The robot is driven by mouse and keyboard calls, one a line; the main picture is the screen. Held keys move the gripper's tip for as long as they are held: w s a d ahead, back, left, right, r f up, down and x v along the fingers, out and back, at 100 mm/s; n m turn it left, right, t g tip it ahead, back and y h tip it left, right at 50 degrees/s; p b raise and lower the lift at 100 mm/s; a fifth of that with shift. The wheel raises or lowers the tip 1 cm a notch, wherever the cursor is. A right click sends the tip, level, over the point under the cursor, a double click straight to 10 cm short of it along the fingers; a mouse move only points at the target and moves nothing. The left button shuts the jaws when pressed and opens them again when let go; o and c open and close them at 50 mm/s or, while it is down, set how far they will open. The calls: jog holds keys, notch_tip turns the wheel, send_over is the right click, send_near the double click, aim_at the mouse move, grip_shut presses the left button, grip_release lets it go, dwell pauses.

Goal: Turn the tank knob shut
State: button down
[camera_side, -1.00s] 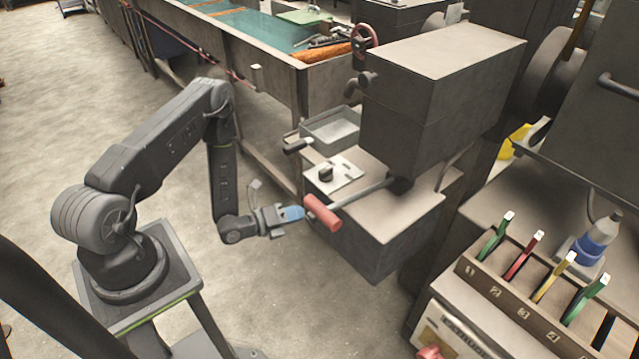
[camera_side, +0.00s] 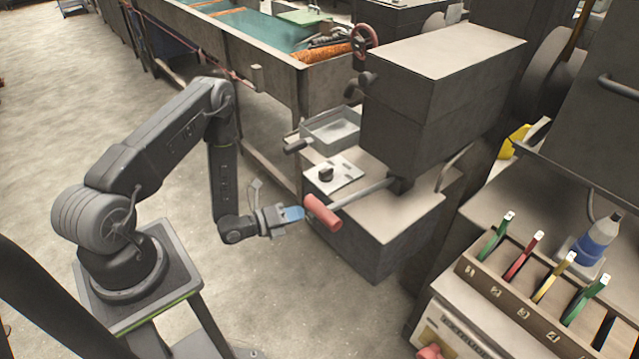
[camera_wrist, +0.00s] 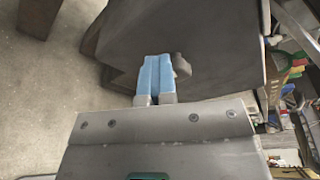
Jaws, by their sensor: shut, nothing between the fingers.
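A small black knob (camera_side: 326,174) stands on a pale plate (camera_side: 345,178) on the box top; a dark red handwheel (camera_side: 365,40) sits at the grey tank (camera_side: 440,75). I cannot tell which is the tank knob. My gripper (camera_side: 295,213) has blue fingers, shut together and empty. It is left of the red handle grip (camera_side: 322,213) of a lever; I cannot tell whether they touch. In the wrist view the fingers (camera_wrist: 155,75) are side by side against the dark box, with a small grey knob-like part (camera_wrist: 181,65) just right of them.
A grey tray (camera_side: 332,130) with a black handle (camera_side: 298,146) is behind the plate. A rack (camera_side: 530,300) with several coloured-handled tools and a blue-and-white bottle (camera_side: 594,240) stand at the right.

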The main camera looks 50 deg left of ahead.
jog(key=shift+w+r, duration=0.5)
jog(key=shift+d+r, duration=0.6)
jog(key=shift+r, duration=0.2)
jog(key=shift+d, duration=0.1)
jog(key=shift+r, duration=0.1)
jog(key=s, duration=0.6)
jog(key=shift+s+a, duration=0.15)
jog(key=shift+a, duration=0.15)
